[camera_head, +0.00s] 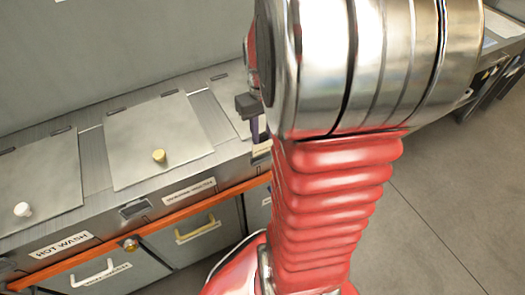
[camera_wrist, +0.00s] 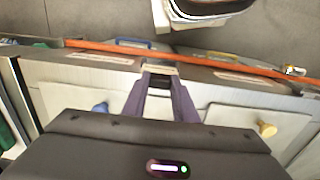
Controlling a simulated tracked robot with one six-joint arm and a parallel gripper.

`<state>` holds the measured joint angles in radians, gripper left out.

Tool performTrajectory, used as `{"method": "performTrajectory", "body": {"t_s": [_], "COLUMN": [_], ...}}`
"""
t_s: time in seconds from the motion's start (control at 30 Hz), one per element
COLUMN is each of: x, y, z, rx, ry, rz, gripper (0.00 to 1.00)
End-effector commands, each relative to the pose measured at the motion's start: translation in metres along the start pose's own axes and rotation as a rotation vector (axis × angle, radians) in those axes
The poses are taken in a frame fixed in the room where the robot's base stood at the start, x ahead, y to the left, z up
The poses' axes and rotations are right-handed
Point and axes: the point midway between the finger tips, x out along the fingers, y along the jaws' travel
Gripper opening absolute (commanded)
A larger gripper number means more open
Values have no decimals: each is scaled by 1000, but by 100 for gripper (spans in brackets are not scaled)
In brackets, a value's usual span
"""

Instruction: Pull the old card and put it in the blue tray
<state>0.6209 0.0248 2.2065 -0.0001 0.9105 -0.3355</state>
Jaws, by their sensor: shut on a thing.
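My gripper (camera_wrist: 159,82) reaches down to the front edge of the counter in the wrist view, its purple fingers close together at the tips. It is shut on what looks like the small cream card (camera_wrist: 160,68) at the counter's front strip. How far the card sits in its holder cannot be told. In the head view my gripper (camera_head: 258,136) shows partly behind my arm, just above the cream card (camera_head: 262,149). I cannot make out the blue tray in either view.
The steel counter has flat lids with knobs, one pale (camera_head: 22,210) and one yellow (camera_head: 159,156). An orange rail (camera_head: 170,212) runs along its front above drawers with handles. A dark holder (camera_head: 135,208) sits on the front strip. Grey floor (camera_head: 440,210) lies open at right.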

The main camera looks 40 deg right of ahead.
Motion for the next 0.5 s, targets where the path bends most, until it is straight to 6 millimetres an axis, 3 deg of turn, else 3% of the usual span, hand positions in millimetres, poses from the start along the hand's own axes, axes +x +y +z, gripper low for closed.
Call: {"method": "performTrajectory", "body": {"t_s": [0.5], "x": [-14], "y": [0], "z": [0], "rx": [0], "ry": [-2], "rz": [0], "gripper": [0]}}
